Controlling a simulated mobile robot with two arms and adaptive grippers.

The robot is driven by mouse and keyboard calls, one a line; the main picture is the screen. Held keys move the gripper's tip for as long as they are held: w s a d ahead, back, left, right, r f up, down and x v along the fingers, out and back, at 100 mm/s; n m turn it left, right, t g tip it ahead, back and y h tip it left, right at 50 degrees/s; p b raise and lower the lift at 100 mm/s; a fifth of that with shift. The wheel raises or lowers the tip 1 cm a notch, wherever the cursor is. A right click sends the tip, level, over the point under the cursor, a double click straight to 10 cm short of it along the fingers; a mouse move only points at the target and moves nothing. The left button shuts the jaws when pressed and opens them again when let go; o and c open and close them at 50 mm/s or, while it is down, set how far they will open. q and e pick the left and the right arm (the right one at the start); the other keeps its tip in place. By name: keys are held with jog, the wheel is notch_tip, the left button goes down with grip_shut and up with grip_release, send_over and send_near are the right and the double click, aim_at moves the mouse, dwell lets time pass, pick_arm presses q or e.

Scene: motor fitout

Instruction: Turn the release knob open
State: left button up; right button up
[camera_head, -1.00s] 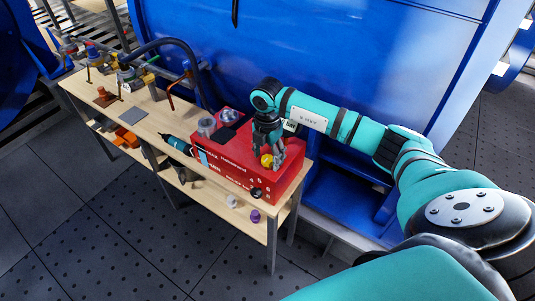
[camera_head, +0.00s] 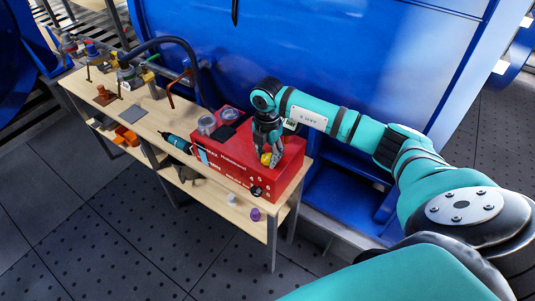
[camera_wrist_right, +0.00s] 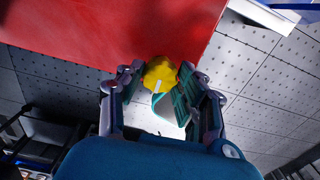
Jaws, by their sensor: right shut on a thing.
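The fingers hide part of the knob's sides. My left gripper is not in view.
The red box stands on a wooden workbench (camera_head: 145,130) with a lower shelf. A teal tool (camera_head: 177,142) and clear round containers (camera_head: 207,125) are close to the box. A large blue machine wall (camera_head: 310,50) rises behind. Dark floor (camera_head: 110,235) lies open in front.

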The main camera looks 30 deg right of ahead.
jog(key=n+b, duration=0.3)
jog(key=n, duration=0.2)
jog(key=shift+n, duration=0.4)
jog(key=n+b, duration=0.3)
jog(key=n, duration=0.3)
jog(key=n+b, duration=0.3)
jog(key=n, duration=0.3)
jog(key=shift+n, duration=0.3)
jog(key=n+b, duration=0.2)
jog(key=n, duration=0.2)
jog(key=shift+r+n, duration=0.1)
jog(key=shift+n, duration=0.3)
jog(key=shift+w, duration=0.1)
jog(key=o, duration=1.1)
jog(key=shift+o, duration=0.2)
jog(key=shift+n, duration=0.3)
